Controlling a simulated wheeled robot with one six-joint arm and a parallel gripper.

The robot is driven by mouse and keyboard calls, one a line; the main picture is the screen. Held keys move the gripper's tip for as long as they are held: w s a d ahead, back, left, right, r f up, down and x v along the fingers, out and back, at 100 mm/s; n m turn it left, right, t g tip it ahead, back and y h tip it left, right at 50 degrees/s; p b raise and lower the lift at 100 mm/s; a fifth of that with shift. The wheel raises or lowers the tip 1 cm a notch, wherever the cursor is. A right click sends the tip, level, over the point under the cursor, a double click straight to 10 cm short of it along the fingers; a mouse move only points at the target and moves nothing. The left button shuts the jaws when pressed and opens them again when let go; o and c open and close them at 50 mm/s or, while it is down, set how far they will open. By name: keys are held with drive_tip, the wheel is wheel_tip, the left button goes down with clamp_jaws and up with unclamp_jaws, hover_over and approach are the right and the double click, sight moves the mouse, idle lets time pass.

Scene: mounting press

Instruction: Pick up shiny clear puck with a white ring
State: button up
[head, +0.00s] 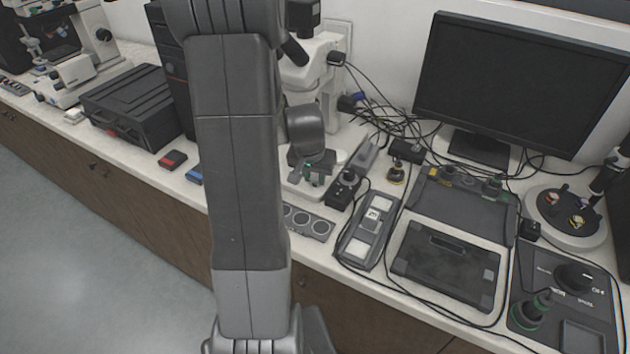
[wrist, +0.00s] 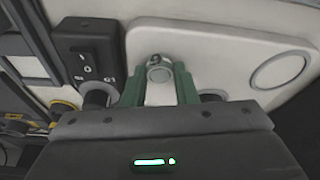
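My gripper (wrist: 160,88) has two green fingers, set apart on the left and right of the puck. In the head view my gripper (head: 307,172) is low over the white microscope base (head: 296,186). The puck cannot be made out there; my arm and gripper cover that area.
A black switch box (wrist: 88,62) stands close to the left in the wrist view. A grey strip with round recesses (head: 307,222) lies in front of the base. The microscope (head: 318,65) rises behind. A panel with pale pads (head: 368,230) and cables are to the right.

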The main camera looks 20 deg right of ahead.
sight(316, 176)
drive_tip(key=shift+c, duration=1)
drive_tip(key=shift+r, duration=0.15)
drive_tip(key=shift+r, duration=0.55)
wheel_tip(316, 176, up, 2)
drive_tip(key=shift+r, duration=0.2)
drive_tip(key=s+a+b, duration=0.1)
drive_tip(key=s+a, duration=0.2)
drive_tip(key=a, duration=0.1)
drive_tip(key=s+a+b, duration=0.1)
drive_tip(key=s+a, duration=0.3)
drive_tip(key=s+a+b, duration=0.1)
drive_tip(key=s+a, duration=0.2)
drive_tip(key=a, duration=0.1)
drive_tip(key=shift+s+f+b, duration=0.15)
drive_tip(key=shift+s+b, duration=0.15)
drive_tip(key=shift+b, duration=0.05)
drive_tip(key=shift+s+a, duration=0.7)
